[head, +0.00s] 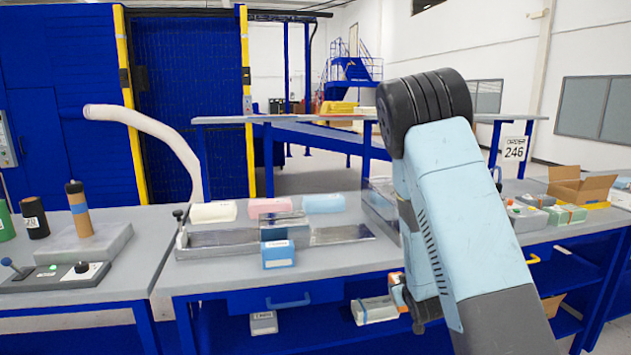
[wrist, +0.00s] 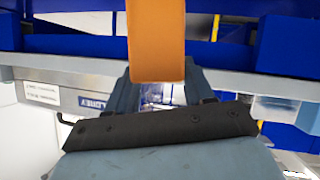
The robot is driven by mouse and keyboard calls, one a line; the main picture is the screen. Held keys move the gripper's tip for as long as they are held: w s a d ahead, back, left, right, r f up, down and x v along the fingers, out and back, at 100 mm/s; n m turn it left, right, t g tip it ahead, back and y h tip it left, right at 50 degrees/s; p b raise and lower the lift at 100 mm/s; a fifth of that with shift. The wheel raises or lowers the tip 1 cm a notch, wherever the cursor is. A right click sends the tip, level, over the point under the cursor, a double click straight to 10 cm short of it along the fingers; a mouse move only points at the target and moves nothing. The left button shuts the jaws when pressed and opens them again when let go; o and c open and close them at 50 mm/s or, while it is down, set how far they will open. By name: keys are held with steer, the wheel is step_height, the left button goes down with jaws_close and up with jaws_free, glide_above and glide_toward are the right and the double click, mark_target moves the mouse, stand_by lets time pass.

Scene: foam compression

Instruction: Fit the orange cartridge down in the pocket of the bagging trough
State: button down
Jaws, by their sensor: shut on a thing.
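The orange cartridge (wrist: 156,40) fills the top middle of the wrist view. My gripper (wrist: 158,84) is shut on it, with a finger on each side. In the head view my gripper (head: 402,294) hangs low beyond the arm, in front of the middle table's front edge, with only a small orange patch showing. The bagging trough (head: 220,240) looks to be the long grey metal channel on the middle table, to the left of and above my gripper in the picture. Its pocket cannot be made out. The cartridge is apart from the trough.
A blue box (head: 278,256) stands at the trough's front. White (head: 213,212), pink (head: 268,206) and blue (head: 323,203) foam blocks lie behind it. A pale package (head: 375,309) shows below the table beside my gripper.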

steer(key=shift+w, duration=0.55)
steer(key=shift+s+d, duration=0.15)
steer(key=shift+d, duration=0.2)
steer(key=shift+d+f, duration=0.1)
steer(key=shift+f, duration=0.05)
